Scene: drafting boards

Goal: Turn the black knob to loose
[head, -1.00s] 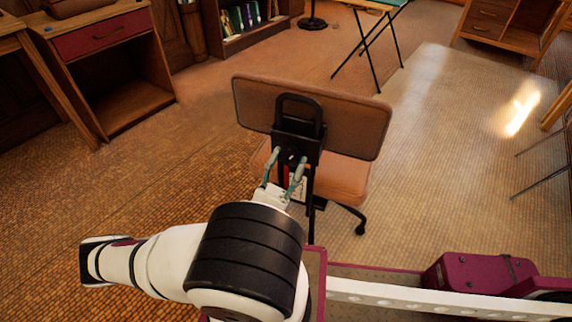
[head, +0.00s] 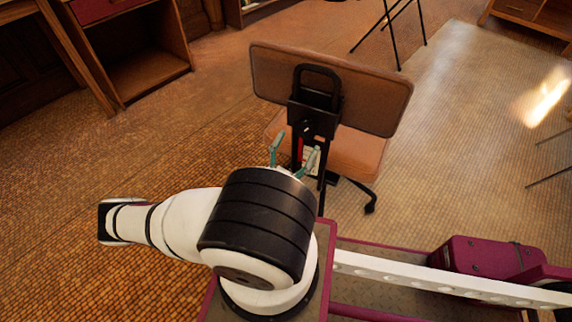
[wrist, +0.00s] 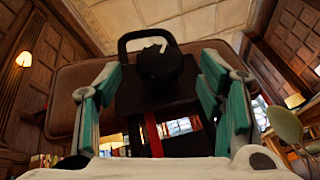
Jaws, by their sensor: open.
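The black knob (wrist: 160,64) is on the back of an office chair, in front of a black bracket with a loop handle (head: 316,84). In the wrist view it sits between the two fingers, with a small pale mark at its top. In the wrist view the fingers stand left and right of the knob, with gaps on both sides and nothing held.
The chair has a brown backrest (head: 378,92) and an orange-brown seat (head: 358,155). A red part (wrist: 152,134) hangs below the bracket. A wooden desk (head: 130,50) stands at the left. The tiled floor right of the chair is mostly clear.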

